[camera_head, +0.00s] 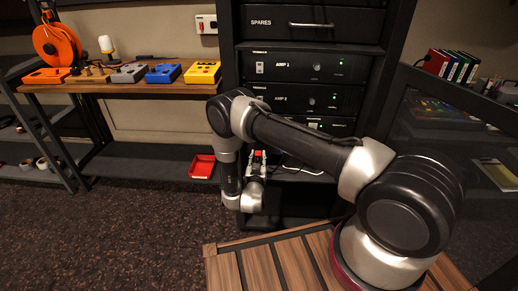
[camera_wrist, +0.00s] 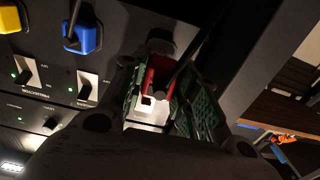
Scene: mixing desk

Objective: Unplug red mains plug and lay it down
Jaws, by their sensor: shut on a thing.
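The red mains plug (camera_wrist: 160,76) is between the green-padded fingers of my gripper (camera_wrist: 165,92) in the wrist view, with a dark cable running from it. It lies close to the dark socket panel (camera_wrist: 62,62), and I cannot tell whether its pins are in a socket. In the head view my gripper (camera_head: 257,163) is low in front of the rack, with a bit of the red plug (camera_head: 258,154) showing at it. My gripper is shut on the plug. A blue plug (camera_wrist: 80,38) and a yellow plug (camera_wrist: 10,18) sit in the same panel.
A red tray (camera_head: 202,167) lies on the low shelf left of my gripper. The amp rack (camera_head: 310,70) stands behind my arm. White rocker switches with green lights line the panel. A wooden bench (camera_head: 125,86) at left holds coloured boxes and an orange reel (camera_head: 57,45).

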